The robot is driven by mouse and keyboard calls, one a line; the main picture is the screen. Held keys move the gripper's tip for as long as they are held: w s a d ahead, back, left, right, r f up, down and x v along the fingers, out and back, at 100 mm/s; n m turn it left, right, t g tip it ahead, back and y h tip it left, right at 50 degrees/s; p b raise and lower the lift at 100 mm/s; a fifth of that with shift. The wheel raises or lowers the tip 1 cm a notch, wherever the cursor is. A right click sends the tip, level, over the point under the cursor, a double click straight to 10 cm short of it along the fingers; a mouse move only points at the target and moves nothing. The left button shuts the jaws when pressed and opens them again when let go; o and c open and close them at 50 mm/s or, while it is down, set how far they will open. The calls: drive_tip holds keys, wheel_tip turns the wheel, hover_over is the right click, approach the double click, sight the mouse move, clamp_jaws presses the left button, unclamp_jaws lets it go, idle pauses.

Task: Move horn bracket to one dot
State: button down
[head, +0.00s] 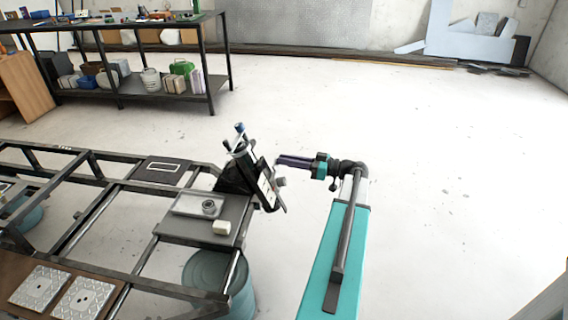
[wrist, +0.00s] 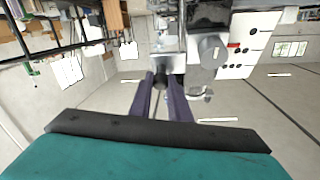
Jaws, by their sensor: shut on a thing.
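My gripper (head: 279,160) reaches left from the teal arm, beside a dark upright fixture (head: 238,172) at the frame's end. In the wrist view its purple fingers (wrist: 162,82) are shut on a small dark part, which looks like part of the horn bracket (wrist: 160,77). The part is mostly hidden between the fingertips. A round grey body (wrist: 210,50) sits just right of them. A white panel (wrist: 250,42) with black dots and a red mark stands to the right; it also shows tilted in the head view (head: 267,189). I cannot tell which dot the bracket is at.
A blue-grey drum (head: 205,270) stands below. A shelf table (head: 150,95) is behind. The floor at right is clear.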

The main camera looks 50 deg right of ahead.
drive_tip(key=shift+s+f+b, duration=0.2)
drive_tip(key=shift+f+b, duration=0.25)
drive_tip(key=shift+f, duration=0.05)
drive_tip(key=shift+s+f+b, duration=0.2)
drive_tip(key=shift+f+b, duration=0.25)
drive_tip(key=c, duration=1.7)
unclamp_jaws()
drive_tip(key=shift+d, duration=0.15)
drive_tip(key=shift+o, duration=0.2)
drive_tip(key=b+v, duration=0.2)
drive_tip(key=v, duration=1.1)
drive_tip(key=shift+s+d, duration=0.2)
drive_tip(key=shift+s, duration=0.15)
